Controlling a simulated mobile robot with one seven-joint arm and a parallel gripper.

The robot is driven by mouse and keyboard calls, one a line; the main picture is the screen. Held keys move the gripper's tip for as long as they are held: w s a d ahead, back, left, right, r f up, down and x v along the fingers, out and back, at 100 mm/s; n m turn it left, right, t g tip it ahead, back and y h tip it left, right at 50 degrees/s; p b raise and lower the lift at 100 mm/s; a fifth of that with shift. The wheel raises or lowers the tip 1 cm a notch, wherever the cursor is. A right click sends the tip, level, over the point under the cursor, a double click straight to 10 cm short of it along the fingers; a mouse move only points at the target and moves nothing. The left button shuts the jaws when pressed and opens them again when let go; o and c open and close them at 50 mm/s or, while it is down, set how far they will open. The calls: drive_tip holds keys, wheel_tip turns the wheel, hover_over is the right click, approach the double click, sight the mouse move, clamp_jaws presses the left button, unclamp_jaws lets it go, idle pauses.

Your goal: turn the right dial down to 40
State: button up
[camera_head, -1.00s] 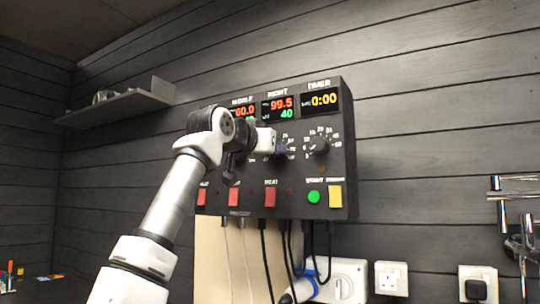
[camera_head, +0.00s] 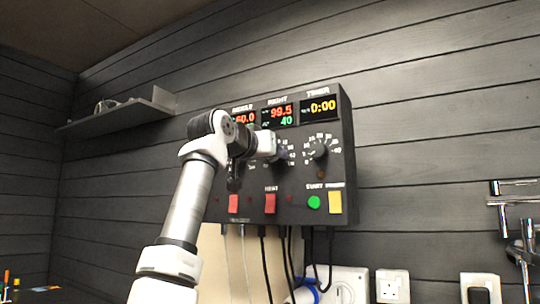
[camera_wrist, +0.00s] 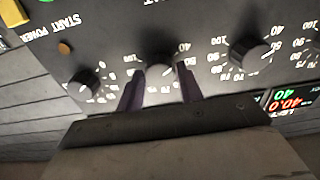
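The right dial (camera_wrist: 160,76) is a dark round knob on the black control panel (camera_head: 340,170). In the wrist view it sits between the two purple fingers of my gripper (camera_wrist: 160,80), with narrow gaps seeming to show on both sides. The fingers look open around the knob. In the head view my gripper (camera_head: 278,148) is at the panel and partly hides this dial. The right display (camera_head: 278,115) reads 99.5 in red and 40 in green. The knob's pointer is not clear.
The timer dial (camera_head: 317,150) is close on the right, below a timer display (camera_head: 319,108) reading 0:00. The middle dial (camera_wrist: 250,55) is on the other side. Red switches, a green button (camera_head: 314,202) and a yellow one (camera_head: 335,202) lie below; cables hang underneath.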

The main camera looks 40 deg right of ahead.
drive_tip(key=o, duration=0.3)
drive_tip(key=b+v, duration=0.4)
drive_tip(key=v, duration=1)
drive_tip(key=shift+d, duration=0.1)
